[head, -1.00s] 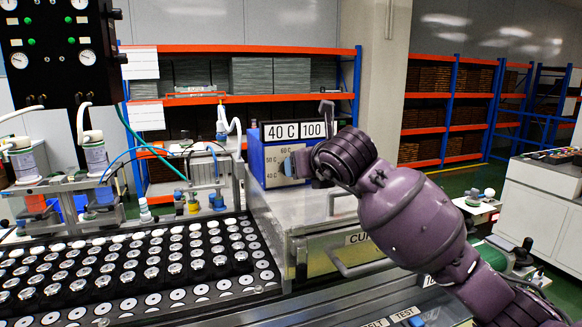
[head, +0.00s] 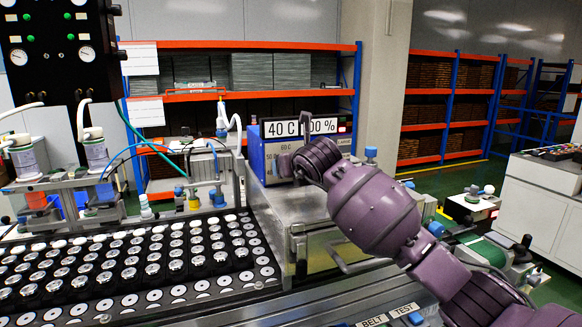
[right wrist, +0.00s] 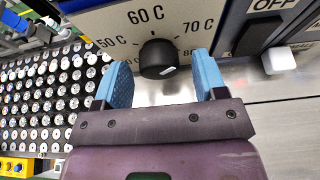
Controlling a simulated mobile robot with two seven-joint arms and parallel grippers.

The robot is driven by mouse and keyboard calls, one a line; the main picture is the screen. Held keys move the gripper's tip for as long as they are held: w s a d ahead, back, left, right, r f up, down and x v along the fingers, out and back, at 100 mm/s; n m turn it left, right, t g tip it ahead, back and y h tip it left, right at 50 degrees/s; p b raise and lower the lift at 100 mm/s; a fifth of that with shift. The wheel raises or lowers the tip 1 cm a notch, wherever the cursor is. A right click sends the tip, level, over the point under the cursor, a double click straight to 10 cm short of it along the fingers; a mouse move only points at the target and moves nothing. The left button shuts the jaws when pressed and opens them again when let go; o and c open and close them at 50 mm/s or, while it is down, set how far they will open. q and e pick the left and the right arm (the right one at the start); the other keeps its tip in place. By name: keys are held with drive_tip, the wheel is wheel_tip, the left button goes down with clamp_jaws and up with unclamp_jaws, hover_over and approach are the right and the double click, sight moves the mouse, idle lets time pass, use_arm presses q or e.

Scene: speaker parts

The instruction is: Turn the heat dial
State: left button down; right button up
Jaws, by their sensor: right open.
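The heat dial (right wrist: 158,56) is a black knob on a pale panel in the right wrist view, with printed temperatures such as 60 C and 70 C around it. A small pale mark shows on its lower face. My right gripper (right wrist: 163,77) is open, its blue fingertips left and right of the dial with visible gaps. How deep they reach alongside it is unclear. In the head view, the blue control box (head: 257,155) shows 40 C on its display (head: 283,129); my right wrist hides the dial. My left gripper is not in view.
An OFF switch (right wrist: 262,30) and a white button (right wrist: 279,60) are right of the dial. The box stands on a metal cabinet (head: 300,212) with a handle. A rack of round speaker parts (head: 150,312) lies to the left.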

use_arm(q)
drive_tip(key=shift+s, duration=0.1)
use_arm(e)
drive_tip(key=shift+c, duration=0.8)
drive_tip(key=c, duration=0.8)
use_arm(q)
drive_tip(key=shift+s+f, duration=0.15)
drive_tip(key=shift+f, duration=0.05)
use_arm(e)
drive_tip(key=shift+o, duration=0.2)
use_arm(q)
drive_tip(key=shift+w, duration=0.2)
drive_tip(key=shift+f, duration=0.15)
